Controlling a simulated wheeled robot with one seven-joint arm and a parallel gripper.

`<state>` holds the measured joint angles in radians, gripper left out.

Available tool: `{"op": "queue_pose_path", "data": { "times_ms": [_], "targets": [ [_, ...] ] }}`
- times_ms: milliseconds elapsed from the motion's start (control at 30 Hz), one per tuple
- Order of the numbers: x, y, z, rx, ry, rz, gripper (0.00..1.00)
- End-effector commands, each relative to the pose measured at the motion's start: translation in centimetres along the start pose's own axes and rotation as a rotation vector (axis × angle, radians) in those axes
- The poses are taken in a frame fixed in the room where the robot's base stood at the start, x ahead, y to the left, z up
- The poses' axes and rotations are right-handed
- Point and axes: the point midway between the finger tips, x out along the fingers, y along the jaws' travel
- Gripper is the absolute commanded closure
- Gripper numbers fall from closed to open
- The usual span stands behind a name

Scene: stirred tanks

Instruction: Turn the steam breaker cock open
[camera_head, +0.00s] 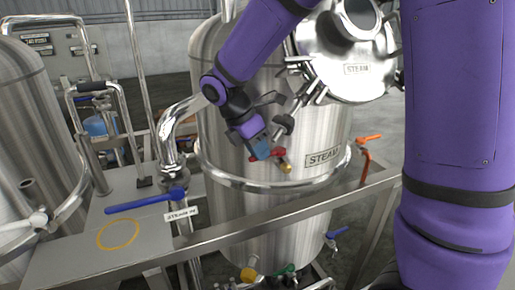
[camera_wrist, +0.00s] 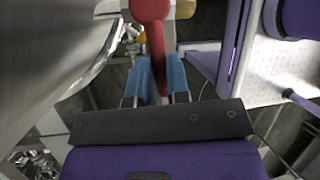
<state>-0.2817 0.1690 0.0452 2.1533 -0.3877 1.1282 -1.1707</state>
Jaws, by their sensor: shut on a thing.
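The steam breaker cock seems to be the small valve on the front of the steel tank marked STEAM (camera_head: 323,158), with a red handle (camera_head: 280,153) and a brass end (camera_head: 286,168). My gripper (camera_head: 262,151) is at the left end of that handle, its blue fingertips against it. In the wrist view the red handle (camera_wrist: 154,40) runs down between the two blue fingers of my gripper (camera_wrist: 162,80), which are shut on it. A little of the brass part (camera_wrist: 185,9) shows beside it. The handle's left end is hidden by the fingers in the head view.
A steel rail (camera_head: 290,211) crosses in front of the tank. A blue lever (camera_head: 146,201) lies over the grey platform at left. An orange-handled valve (camera_head: 366,140) stands right of the tank. Yellow (camera_head: 249,274), green (camera_head: 286,269) and blue (camera_head: 338,232) handles sit low down.

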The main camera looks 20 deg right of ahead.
Motion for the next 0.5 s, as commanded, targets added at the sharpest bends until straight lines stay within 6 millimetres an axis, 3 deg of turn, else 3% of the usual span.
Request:
{"op": "queue_pose_path", "data": {
  "times_ms": [200,500],
  "targets": [
    [0.2,-1.5,0.0,-0.215,-0.047,0.091,1.00],
    [0.3,-1.7,0.0,-0.264,-0.057,0.111,1.00]
  ]
}}
